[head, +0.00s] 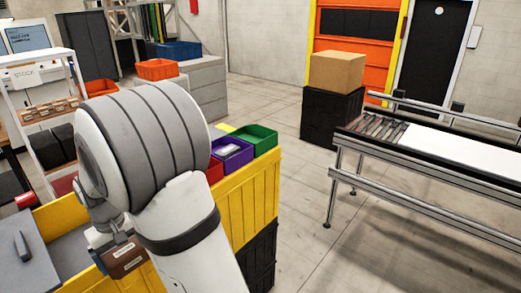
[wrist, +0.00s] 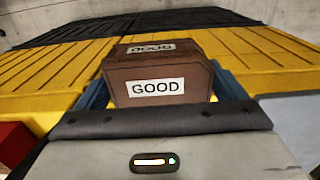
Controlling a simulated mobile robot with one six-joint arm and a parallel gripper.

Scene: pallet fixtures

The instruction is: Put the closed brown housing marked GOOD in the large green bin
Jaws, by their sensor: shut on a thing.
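The brown housing (wrist: 157,72) is closed and has white GOOD labels, seen large in the wrist view. In the head view the housing (head: 126,262) shows low at left, below my arm. My gripper (wrist: 162,94) is shut on it, with a blue finger on each side; in the head view the gripper (head: 112,256) is partly hidden by my wrist. A green bin (head: 262,134) stands at the far end of the yellow-sided stand, to the right of and beyond my gripper. Its inside is partly visible.
A purple bin (head: 216,145) holding a pale item and a red bin (head: 214,172) stand beside the green one, partly behind my arm. A grey lidded box (head: 40,268) is at lower left. A conveyor (head: 430,160) stands right; open floor (head: 300,215) lies between.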

